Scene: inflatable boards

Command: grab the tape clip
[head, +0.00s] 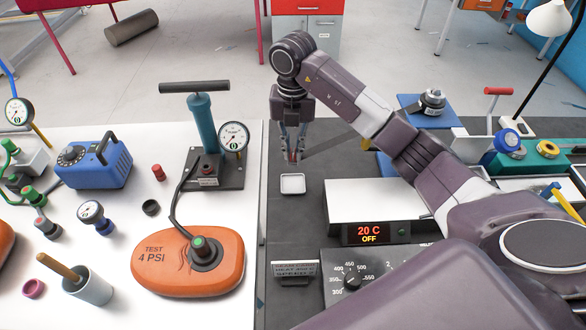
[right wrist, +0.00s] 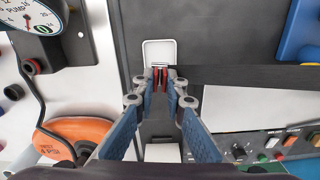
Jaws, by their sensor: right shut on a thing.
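My right gripper (head: 292,150) points down above the dark grey mat, just behind the small white tray (head: 292,184). It is shut on the tape clip (right wrist: 160,76), a small red and dark piece between the fingertips. In the right wrist view the clip shows just at the near edge of the white tray (right wrist: 159,50); whether it touches the tray I cannot tell. In the head view only a bit of red (head: 291,157) shows at the fingertips. My left gripper is not in view.
A hand pump (head: 203,125) with a gauge and an orange inflatable board (head: 187,262) stand to the left. A white box with a 20 C display (head: 370,233) is to the right. A small labelled stand (head: 295,272) is in front. The mat around the tray is mostly clear.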

